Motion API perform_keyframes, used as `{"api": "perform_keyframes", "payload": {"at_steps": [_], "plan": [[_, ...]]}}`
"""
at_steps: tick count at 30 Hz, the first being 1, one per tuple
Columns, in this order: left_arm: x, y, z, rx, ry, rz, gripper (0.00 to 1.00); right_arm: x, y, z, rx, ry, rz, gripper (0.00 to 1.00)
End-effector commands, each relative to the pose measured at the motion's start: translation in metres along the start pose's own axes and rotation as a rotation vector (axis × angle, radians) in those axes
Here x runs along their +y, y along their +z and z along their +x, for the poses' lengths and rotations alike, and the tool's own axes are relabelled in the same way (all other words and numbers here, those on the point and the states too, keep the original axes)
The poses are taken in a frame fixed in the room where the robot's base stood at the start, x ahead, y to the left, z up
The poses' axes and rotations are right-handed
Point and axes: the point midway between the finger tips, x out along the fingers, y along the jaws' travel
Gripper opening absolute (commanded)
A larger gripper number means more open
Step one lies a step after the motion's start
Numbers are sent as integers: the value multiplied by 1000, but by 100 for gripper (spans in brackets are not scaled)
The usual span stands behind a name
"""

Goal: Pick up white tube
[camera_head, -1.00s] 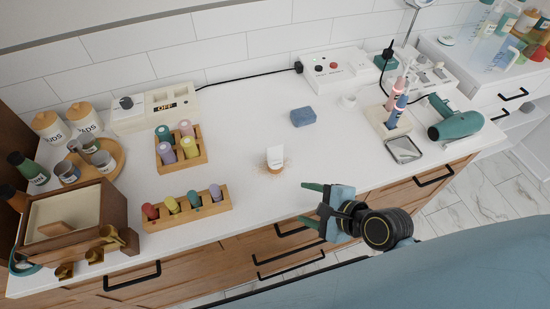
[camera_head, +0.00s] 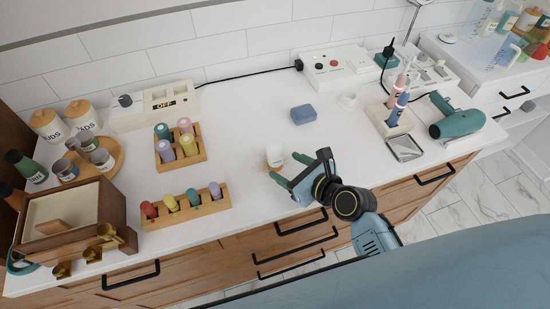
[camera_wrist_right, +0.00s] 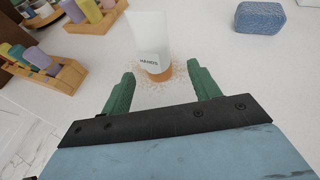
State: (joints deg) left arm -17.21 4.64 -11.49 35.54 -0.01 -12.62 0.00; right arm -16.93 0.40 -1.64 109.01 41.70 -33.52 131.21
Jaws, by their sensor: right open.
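The white tube (camera_head: 275,155) stands upright on the white counter, in the middle of the head view. In the right wrist view the tube (camera_wrist_right: 150,42) has an orange-brown base and the word HANDS on it. My right gripper (camera_head: 277,171) is open, with its two green fingers apart at the near side of the tube. In the right wrist view the tube stands just beyond and between the fingertips of the gripper (camera_wrist_right: 162,80), with no contact visible. The right fingers hide part of the tube's base in the head view. My left gripper is not in view.
Two wooden racks of coloured bottles, a back one (camera_head: 182,160) and a front one (camera_head: 187,216), stand left of the tube. A blue sponge-like block (camera_head: 304,114) lies behind it to the right.

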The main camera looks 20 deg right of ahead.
Motion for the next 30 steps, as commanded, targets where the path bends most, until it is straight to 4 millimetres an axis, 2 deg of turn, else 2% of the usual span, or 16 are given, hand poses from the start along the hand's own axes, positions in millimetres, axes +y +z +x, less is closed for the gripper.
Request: {"api": "perform_keyframes", "payload": {"at_steps": [12, 21, 30], "plan": [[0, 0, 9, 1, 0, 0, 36, 3, 4, 50, 1, 1, 0, 61], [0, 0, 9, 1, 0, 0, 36, 3, 5, 53, 1, 0, -1, 60], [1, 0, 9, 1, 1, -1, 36, 3, 4, 53, 2, 0, -1, 21]]}}
